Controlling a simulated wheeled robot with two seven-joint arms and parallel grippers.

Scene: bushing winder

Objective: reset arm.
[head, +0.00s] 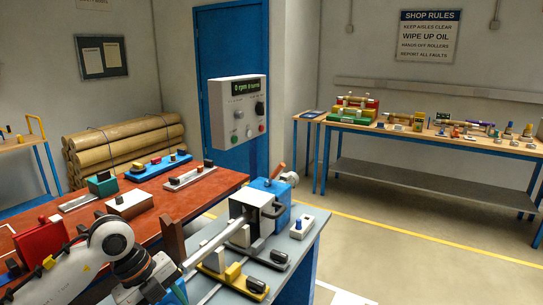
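My white and dark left arm reaches in from the lower left, over the front of the red-brown bench. My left gripper (166,285) is at the bottom edge, partly cut off, and its fingers cannot be made out. It is near the lower left end of a grey metal shaft (215,244); I cannot tell whether they touch. The shaft runs out of a blue and grey winder machine (268,200) with an orange-tipped lever (279,171). My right arm and gripper are not in view.
A red-brown bench (185,208) carries several small fixtures. A yellow and black block (234,272) lies by the shaft. A control panel (238,108) with a green display stands behind. A long bench (450,134) stands at the right wall. The floor between is clear.

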